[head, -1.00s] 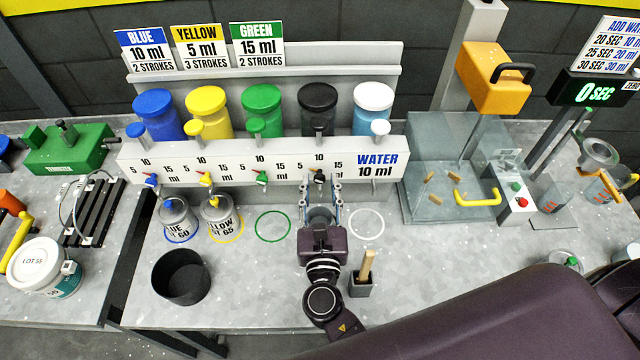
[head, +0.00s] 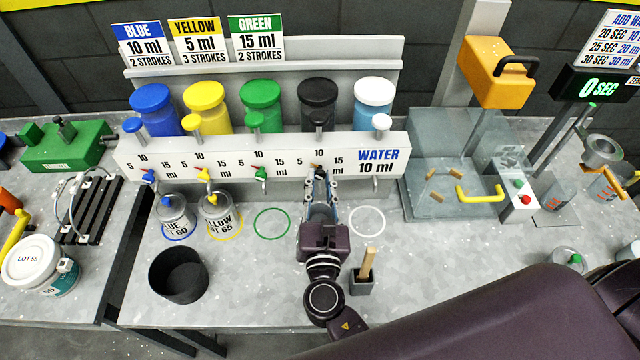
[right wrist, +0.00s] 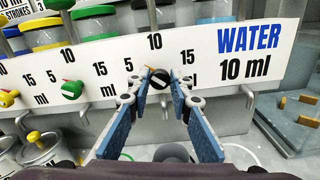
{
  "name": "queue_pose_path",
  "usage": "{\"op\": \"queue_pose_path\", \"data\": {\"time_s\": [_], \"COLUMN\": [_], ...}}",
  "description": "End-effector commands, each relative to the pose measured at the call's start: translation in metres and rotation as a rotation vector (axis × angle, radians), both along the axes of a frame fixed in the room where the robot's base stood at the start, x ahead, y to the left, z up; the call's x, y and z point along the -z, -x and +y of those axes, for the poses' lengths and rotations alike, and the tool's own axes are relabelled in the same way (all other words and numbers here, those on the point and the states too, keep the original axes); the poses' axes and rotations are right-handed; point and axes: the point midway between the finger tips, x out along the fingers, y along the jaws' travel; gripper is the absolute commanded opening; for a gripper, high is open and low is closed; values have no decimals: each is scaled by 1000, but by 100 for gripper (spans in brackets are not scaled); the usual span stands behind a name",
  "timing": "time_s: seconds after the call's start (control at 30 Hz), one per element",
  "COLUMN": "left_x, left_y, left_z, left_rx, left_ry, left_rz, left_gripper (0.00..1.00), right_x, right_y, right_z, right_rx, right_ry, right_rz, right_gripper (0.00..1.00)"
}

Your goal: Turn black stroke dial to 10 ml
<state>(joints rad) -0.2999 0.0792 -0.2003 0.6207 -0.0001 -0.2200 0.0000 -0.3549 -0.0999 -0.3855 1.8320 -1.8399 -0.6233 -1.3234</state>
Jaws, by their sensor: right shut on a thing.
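The black stroke dial (right wrist: 160,78) is on the front of the white panel (right wrist: 108,62), below its printed 10 and between the 5 and 15 marks. My right gripper (right wrist: 160,76) is shut on the dial, with one blue-padded finger on each side. In the head view, my right gripper (head: 318,178) reaches up to the panel and its fingertips mostly hide the dial. The black-lidded jar (head: 318,93) stands behind the panel. My left gripper is not in view.
Blue (head: 148,176), yellow (head: 205,175) and green (head: 261,174) dials sit left of the black one. Two labelled pails stand below the blue and yellow dials. A grey holder (head: 362,283) with a wooden handle stands right of my right gripper.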

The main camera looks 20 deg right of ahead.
Motion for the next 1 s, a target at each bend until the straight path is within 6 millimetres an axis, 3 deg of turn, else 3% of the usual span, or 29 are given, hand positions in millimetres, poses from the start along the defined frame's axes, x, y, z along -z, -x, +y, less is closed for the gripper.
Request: {"op": "queue_pose_path", "data": {"time_s": [0.6,1.0], "left_x": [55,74], "left_y": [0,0], "left_z": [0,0], "left_rx": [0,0], "left_ry": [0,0], "left_rz": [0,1], "left_gripper": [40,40], "right_x": [5,3], "right_y": [0,1], "right_z": [-1,-2], "right_rx": [-1,1], "right_ry": [-546,-771], "right_rz": [-158,-222], "right_gripper": [0,0]}}
